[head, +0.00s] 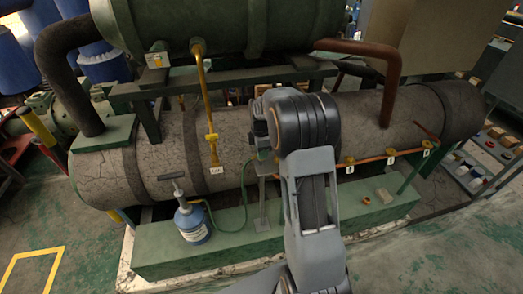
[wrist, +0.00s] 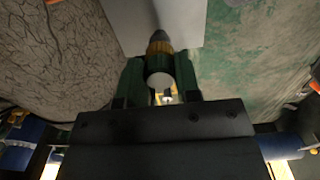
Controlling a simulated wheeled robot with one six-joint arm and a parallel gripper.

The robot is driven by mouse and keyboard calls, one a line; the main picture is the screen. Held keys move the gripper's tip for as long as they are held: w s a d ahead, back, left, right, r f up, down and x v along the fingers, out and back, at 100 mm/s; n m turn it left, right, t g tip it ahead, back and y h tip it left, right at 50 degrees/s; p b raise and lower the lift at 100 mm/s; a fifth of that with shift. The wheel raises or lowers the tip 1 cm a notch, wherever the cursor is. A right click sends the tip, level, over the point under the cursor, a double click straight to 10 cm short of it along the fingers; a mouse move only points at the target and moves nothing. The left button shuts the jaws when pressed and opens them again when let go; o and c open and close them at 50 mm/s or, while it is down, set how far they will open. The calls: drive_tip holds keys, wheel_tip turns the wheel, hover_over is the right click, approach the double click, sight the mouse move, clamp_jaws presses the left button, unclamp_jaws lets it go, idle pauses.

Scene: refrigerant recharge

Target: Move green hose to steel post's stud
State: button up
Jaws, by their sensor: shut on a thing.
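The green hose (head: 244,192) runs from the blue canister (head: 192,223) in a loop and rises towards my gripper, beside the steel post (head: 263,205). In the head view my own wrist hides the jaws and the hose's upper end. In the wrist view my gripper (wrist: 159,78) is shut on the hose's end fitting, a pale round end with a brass collar (wrist: 160,47) beyond it. A grey plate (wrist: 188,22), probably the post's, lies just past the collar. I cannot tell whether the fitting touches the stud.
A large cracked grey cylinder (head: 165,150) lies behind the post. A yellow pipe (head: 204,95) stands left of my wrist, and an orange pipe (head: 372,159) with tags runs to the right.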

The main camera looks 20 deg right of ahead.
drive_tip(key=shift+f+b, duration=0.3)
drive_tip(key=shift+f, duration=0.2)
drive_tip(key=o, duration=1)
wheel_tip(320, 180, up, 14)
drive_tip(key=shift+f, duration=0.1)
